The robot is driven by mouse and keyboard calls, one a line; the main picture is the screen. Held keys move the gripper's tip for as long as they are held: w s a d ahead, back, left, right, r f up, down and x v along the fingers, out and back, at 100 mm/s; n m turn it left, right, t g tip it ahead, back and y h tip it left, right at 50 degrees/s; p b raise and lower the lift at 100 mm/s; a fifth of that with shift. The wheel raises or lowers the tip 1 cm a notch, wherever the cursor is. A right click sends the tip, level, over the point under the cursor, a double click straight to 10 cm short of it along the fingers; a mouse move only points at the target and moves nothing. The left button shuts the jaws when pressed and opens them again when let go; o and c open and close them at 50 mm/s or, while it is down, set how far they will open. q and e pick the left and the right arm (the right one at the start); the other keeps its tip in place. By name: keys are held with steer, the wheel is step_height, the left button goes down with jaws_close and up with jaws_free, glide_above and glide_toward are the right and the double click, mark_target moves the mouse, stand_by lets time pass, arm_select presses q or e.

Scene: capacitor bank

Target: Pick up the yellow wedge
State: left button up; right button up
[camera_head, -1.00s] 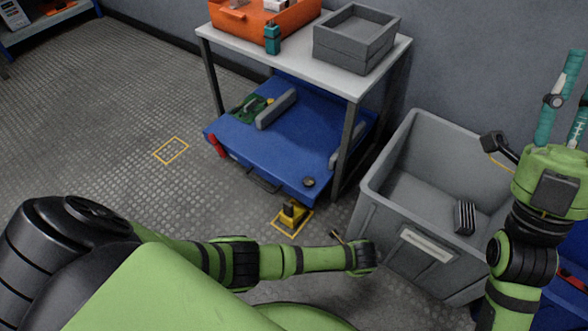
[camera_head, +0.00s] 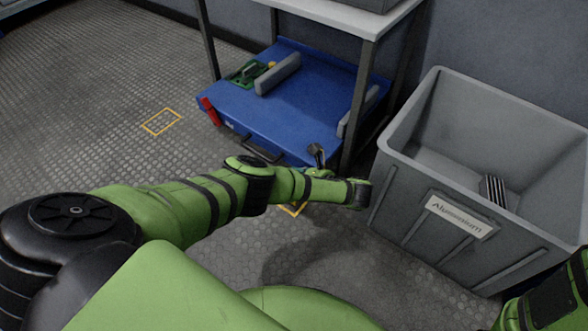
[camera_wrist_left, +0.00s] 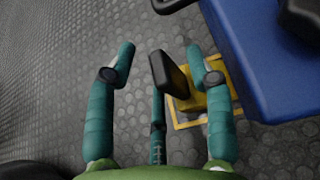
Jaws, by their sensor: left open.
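The yellow wedge (camera_wrist_left: 193,101) sits on the floor in the left wrist view, with a dark upright plate or handle (camera_wrist_left: 166,74) at its left. A yellow floor outline (camera_wrist_left: 188,124) shows around its base. My left gripper (camera_wrist_left: 161,58) has its teal fingers spread, with the dark part between them and the right finger overlapping the yellow body. I cannot tell whether they touch. In the head view my left arm hides the wedge; only a bit of the yellow outline (camera_head: 293,209) shows. My right gripper is out of view.
The blue cart (camera_head: 295,113) stands under a table (camera_head: 350,15), close to the wedge; its corner also shows in the left wrist view (camera_wrist_left: 265,70). A grey bin labelled Aluminium (camera_head: 420,170) stands at the right. Open floor lies to the left.

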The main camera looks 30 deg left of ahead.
arm_select(q)
steer(key=shift+a+f, duration=0.25)
steer(key=shift+a, duration=0.15)
steer(key=shift+c, duration=0.4)
jaws_close()
steer(key=shift+r, duration=0.1)
